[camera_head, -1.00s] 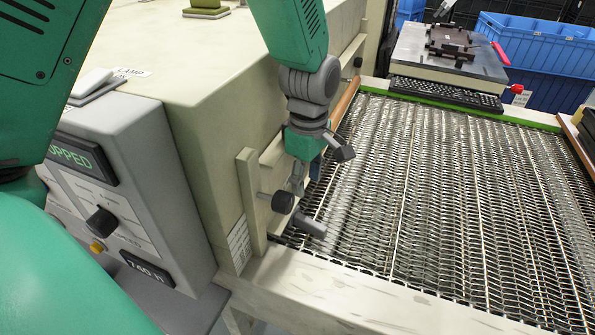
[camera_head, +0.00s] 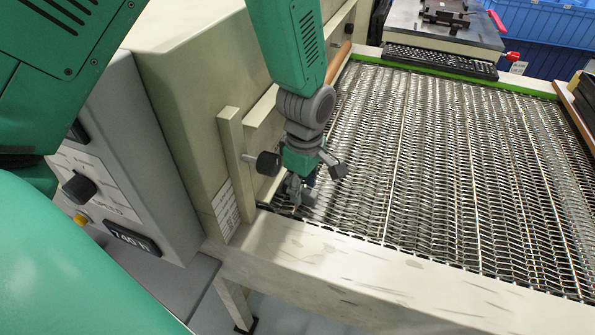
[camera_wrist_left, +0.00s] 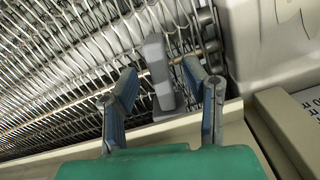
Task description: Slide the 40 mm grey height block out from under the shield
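The grey height block (camera_wrist_left: 158,72) stands out from the cream shield's lower edge (camera_wrist_left: 150,133) over the wire-mesh belt in the left wrist view. How far it reaches under the shield is hidden. My left gripper (camera_wrist_left: 161,78) is open, its blue fingers on either side of the block with gaps showing. In the head view the left gripper (camera_head: 303,190) is low beside the shield (camera_head: 262,125), near the front corner of the belt, and mostly covers the block. My right gripper is not in view.
The mesh belt (camera_head: 440,160) is bare to the right. A cream front rail (camera_head: 400,275) borders it. A black clamp knob (camera_head: 268,163) sticks out near my left gripper. A keyboard (camera_head: 440,60) lies at the belt's far end.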

